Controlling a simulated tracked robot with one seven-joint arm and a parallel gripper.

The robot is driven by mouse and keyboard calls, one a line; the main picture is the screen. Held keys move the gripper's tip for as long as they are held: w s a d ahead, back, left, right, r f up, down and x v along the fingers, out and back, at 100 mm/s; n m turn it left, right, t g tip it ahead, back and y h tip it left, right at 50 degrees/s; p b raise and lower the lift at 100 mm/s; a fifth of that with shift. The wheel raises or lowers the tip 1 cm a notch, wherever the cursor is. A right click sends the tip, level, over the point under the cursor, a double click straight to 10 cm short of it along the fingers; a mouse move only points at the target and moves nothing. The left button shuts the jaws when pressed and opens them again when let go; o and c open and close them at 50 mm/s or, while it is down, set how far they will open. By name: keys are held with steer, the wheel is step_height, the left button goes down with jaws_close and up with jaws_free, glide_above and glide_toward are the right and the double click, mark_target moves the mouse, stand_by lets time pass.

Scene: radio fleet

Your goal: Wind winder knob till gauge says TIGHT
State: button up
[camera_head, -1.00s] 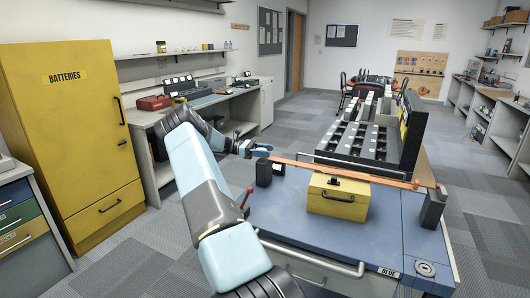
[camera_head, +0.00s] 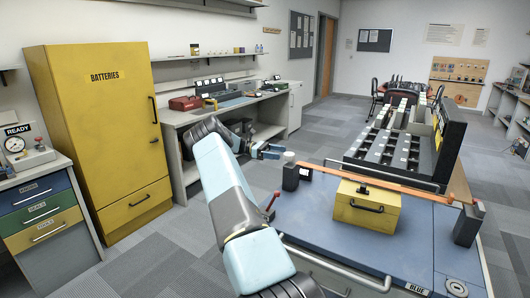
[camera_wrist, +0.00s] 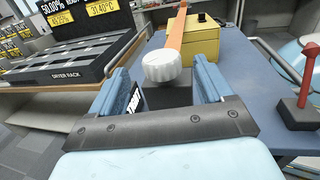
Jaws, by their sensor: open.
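The white ribbed winder knob (camera_head: 289,156) sits on top of a black post (camera_head: 291,179) at the left end of an orange strap (camera_head: 385,187) on the blue-topped cart. In the wrist view the knob (camera_wrist: 167,66) appears between and just beyond the fingertips of my gripper (camera_wrist: 166,80). The blue fingers are spread apart, with nothing clasped. In the head view my gripper (camera_head: 267,151) is just left of the knob. A small tilted label (camera_wrist: 134,100) beside the left finger is partly hidden, and I cannot read it. A round gauge (camera_head: 14,144) under a READY sign stands at far left.
A yellow box (camera_head: 366,208) sits under the strap. A second black post (camera_head: 468,224) holds its right end. A red lever (camera_head: 270,203) stands near the cart's left edge. The dryer rack (camera_head: 398,145) stands behind. A yellow batteries cabinet (camera_head: 105,130) is at left.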

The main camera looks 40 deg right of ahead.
steer(key=v, duration=0.6)
steer(key=shift+w, duration=0.25)
steer(key=shift+a, duration=0.15)
